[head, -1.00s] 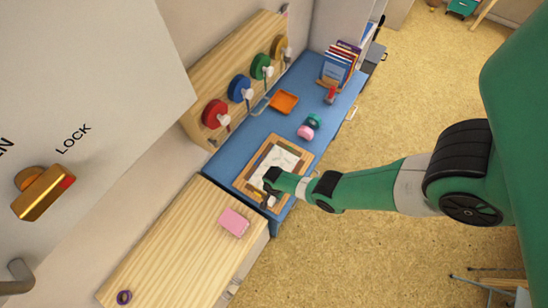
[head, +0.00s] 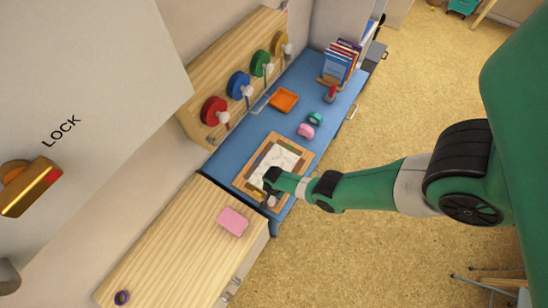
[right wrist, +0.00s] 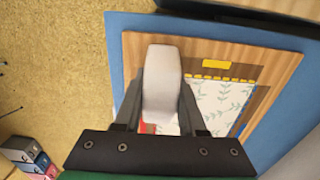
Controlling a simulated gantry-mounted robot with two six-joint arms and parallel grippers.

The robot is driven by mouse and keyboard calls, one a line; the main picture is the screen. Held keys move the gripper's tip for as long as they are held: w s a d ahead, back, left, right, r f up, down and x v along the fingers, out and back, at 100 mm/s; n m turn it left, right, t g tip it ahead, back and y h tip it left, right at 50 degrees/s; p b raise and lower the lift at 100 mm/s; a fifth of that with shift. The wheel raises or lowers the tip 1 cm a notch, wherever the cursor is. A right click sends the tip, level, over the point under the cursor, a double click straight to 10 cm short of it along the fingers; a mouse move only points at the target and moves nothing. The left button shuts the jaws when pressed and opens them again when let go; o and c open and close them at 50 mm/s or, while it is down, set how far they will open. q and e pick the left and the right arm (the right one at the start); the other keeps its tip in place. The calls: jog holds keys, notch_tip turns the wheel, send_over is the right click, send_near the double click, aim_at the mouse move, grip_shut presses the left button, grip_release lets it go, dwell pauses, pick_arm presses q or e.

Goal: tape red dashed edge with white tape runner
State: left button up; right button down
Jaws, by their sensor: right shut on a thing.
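My right gripper (right wrist: 160,105) is shut on the white tape runner (right wrist: 163,72), which sits between its two fingers above the wooden board. In the head view my right gripper (head: 270,186) is over the board's near end. The wooden board (head: 243,179) lies on the blue desk and frames a white leaf-patterned sheet (head: 284,157). In the right wrist view, a small red patch (right wrist: 149,127) shows just below the runner; the rest of the red edge is hidden. A yellow dashed edge (right wrist: 222,78) and a blue edge (right wrist: 243,117) also show. My left gripper is out of view.
On the blue desk (head: 238,150) are a pink runner (head: 305,131), a teal runner (head: 315,118), an orange tray (head: 284,101), a red item (head: 330,94) and books (head: 340,62).

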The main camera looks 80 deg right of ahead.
jog(key=shift+d, duration=0.1)
jog(key=shift+s+d, duration=0.3)
jog(key=shift+d, duration=0.5)
jog(key=shift+s+d, duration=0.3)
jog(key=shift+d, duration=0.45)
jog(key=shift+d, duration=0.1)
jog(key=shift+s+d, duration=0.3)
jog(key=shift+d, duration=0.5)
jog(key=shift+s+d, duration=0.3)
jog(key=shift+d, duration=0.5)
jog(key=shift+s+d+b, duration=0.25)
jog(key=shift+s+d, duration=0.1)
jog(key=shift+d, duration=0.5)
jog(key=shift+s+d+b, duration=0.25)
jog(key=shift+s+d, duration=0.05)
jog(key=shift+d, duration=0.5)
jog(key=shift+s+d+b, duration=0.25)
jog(key=shift+s+d, duration=0.05)
jog(key=shift+d, duration=0.55)
jog(key=shift+s+d+b, duration=0.2)
jog(key=shift+s+d, duration=0.1)
jog(key=shift+d, duration=0.5)
jog(key=shift+d, duration=0.1)
